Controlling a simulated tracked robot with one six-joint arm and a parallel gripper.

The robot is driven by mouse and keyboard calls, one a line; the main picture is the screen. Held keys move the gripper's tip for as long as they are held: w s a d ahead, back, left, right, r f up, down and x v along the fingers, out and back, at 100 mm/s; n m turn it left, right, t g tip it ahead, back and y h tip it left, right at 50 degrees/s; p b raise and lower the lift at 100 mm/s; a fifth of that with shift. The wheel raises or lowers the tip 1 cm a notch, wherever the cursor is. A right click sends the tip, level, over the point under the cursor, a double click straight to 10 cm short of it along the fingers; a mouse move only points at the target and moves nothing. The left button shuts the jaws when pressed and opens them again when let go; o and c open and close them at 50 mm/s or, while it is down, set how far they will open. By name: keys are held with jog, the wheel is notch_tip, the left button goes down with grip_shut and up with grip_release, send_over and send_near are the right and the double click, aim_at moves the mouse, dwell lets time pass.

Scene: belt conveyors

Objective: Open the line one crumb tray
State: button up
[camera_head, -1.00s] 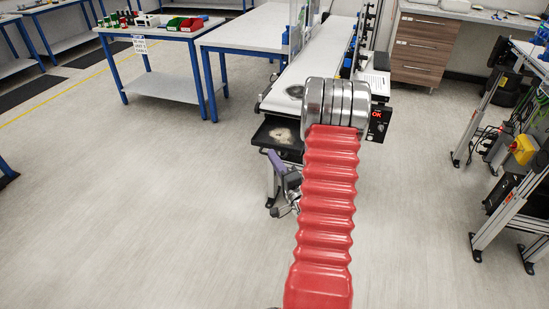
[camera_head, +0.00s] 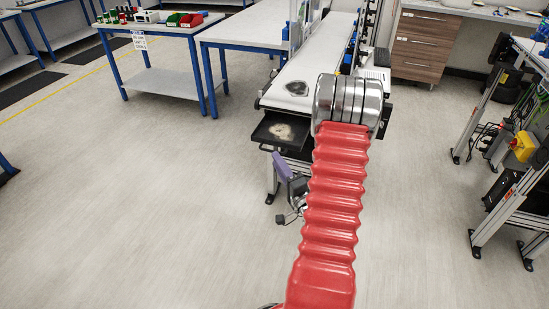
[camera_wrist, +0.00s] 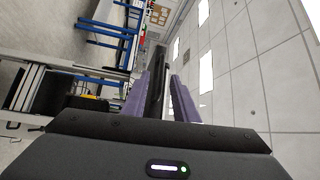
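The crumb tray (camera_head: 268,133) is a shallow black tray with a pale crumb patch. It sticks out from under the near end of the line one conveyor (camera_head: 318,66) in the head view, pulled out. A small dark handle bar (camera_head: 266,148) shows at its front edge. My gripper (camera_head: 277,156), with purple fingers, is just below and in front of the tray's front edge. In the wrist view the fingers of my gripper (camera_wrist: 158,96) stand apart with a gap between them. A dark edge-on strip shows in that gap; whether it touches the fingers I cannot tell.
A blue-legged bench (camera_head: 240,30) stands left of the conveyor, and another table (camera_head: 160,28) holds red and green bins. A wooden drawer unit (camera_head: 422,45) is at the back right. Metal frames (camera_head: 510,200) stand at the right. The floor at the front left is clear.

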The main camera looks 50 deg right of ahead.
jog(key=v, duration=0.9)
jog(key=shift+s, duration=0.35)
jog(key=shift+a+f, duration=0.1)
jog(key=shift+a, duration=0.05)
